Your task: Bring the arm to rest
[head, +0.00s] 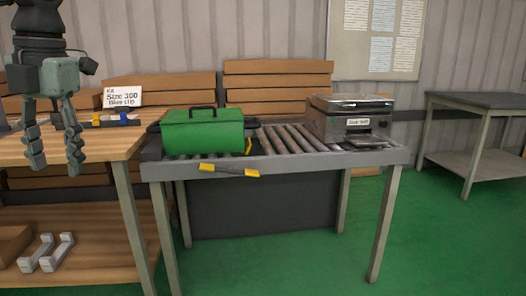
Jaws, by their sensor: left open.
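My left gripper (54,155) hangs down at the upper left in the head view, in front of the wooden table. Its fingers are apart and nothing shows between them. Its arm (40,22) comes in from the top left edge. My right gripper does not show.
A wooden table (110,143) stands at left with a "Size 300 Blue clip" sign (123,97). A green toolbox (203,132) and a metal appliance (346,120) sit on the roller table (300,158). Green floor (440,240) is clear at right, before a grey table (480,99).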

